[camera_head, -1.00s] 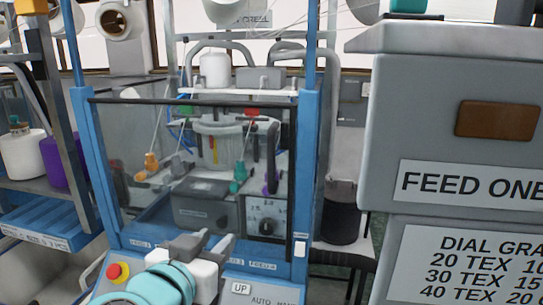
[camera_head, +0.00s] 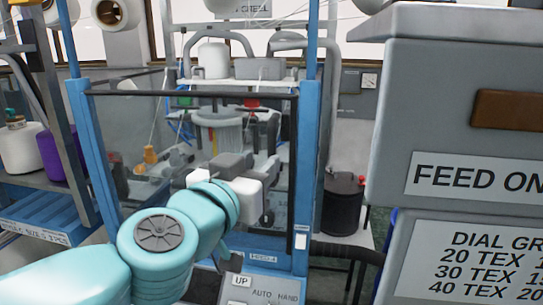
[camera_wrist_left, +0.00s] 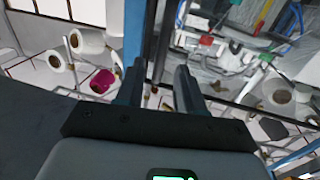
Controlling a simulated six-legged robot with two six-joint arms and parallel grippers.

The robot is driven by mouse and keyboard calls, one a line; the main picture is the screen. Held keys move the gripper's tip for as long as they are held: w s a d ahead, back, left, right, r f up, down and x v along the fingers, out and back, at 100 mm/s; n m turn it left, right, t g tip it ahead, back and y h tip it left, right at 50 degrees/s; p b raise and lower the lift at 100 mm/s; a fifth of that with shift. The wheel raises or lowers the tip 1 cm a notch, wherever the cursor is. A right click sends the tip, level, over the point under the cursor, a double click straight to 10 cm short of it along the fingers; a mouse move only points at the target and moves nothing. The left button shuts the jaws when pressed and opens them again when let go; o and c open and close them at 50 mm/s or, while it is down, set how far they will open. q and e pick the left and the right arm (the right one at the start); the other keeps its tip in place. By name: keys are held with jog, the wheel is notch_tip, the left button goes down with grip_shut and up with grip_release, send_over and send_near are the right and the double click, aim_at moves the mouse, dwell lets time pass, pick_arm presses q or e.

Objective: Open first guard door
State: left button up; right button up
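The guard door (camera_head: 128,120) is a clear pane with a black top rail, set between blue posts on the front of the knitting machine. It looks closed. A dark upright handle (camera_head: 272,140) shows near its right side, its lower part hidden by my gripper. My left gripper (camera_head: 250,161) is in front of the pane, just left of the handle as seen from the head. In the left wrist view the two fingers (camera_wrist_left: 158,88) stand apart with nothing between them. Contact with the handle cannot be told. My right gripper is not in view.
A large grey cabinet (camera_head: 400,110) with a FEED ONE label stands close on the right. A yarn rack (camera_head: 45,215) with white and purple cones is on the left. A control panel with an UP label (camera_head: 240,281) is below the door. A black bin (camera_head: 342,208) stands beyond.

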aim_at(270, 153)
pick_arm(q)
jog(key=x, duration=0.6)
jog(key=shift+w+d, duration=0.1)
jog(key=shift+w, duration=0.25)
jog(key=shift+w+f, duration=0.1)
jog(key=shift+w, duration=0.1)
grip_shut()
jog(key=shift+s, duration=0.1)
